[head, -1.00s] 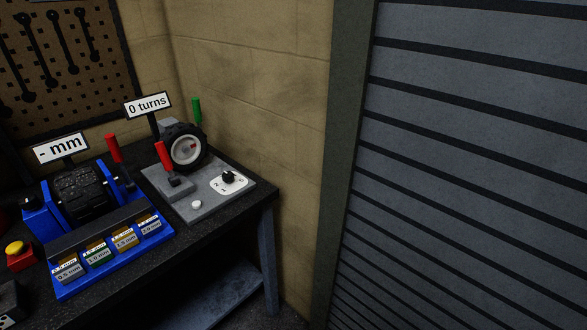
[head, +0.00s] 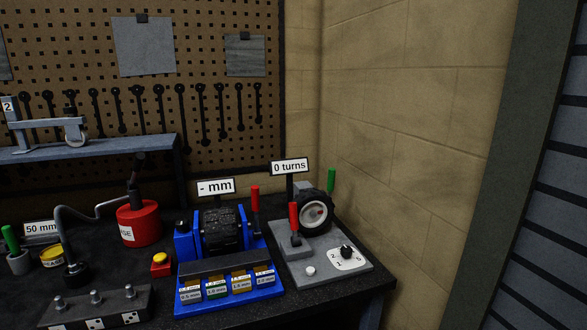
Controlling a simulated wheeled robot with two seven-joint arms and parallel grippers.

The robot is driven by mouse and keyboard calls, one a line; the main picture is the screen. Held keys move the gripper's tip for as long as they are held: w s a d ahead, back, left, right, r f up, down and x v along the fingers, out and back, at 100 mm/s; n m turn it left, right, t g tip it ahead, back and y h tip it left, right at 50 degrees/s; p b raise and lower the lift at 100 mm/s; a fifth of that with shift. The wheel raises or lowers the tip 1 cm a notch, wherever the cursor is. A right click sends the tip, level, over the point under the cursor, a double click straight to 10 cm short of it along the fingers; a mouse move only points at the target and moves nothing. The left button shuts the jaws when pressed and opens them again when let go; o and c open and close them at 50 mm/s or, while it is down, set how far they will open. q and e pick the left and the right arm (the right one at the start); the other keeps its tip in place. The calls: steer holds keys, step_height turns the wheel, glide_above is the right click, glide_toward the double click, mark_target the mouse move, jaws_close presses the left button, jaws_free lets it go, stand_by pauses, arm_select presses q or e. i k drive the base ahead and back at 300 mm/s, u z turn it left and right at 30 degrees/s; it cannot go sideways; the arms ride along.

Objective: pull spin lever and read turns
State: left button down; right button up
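The spin device sits on a grey base plate (head: 300,268) at the right end of the bench. A red-handled lever (head: 294,218) stands near upright on a small grey block. Behind it is a black-tyred wheel (head: 316,213) with a pale hub. A green handle (head: 331,180) rises behind the wheel. The turns sign (head: 290,168) reads "0 turns". Neither of my grippers shows in the head view.
Left of the base is a blue device (head: 228,302) with labelled slots, a second red lever (head: 255,198) and a "- mm" sign (head: 216,187). Walls close the right side.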

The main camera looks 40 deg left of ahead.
mark_target(331, 174)
steer(key=z, duration=0.05)
steer(key=k, duration=0.5)
steer(key=u, duration=1.25)
steer(key=i, duration=1.15)
steer(key=z, duration=1.8)
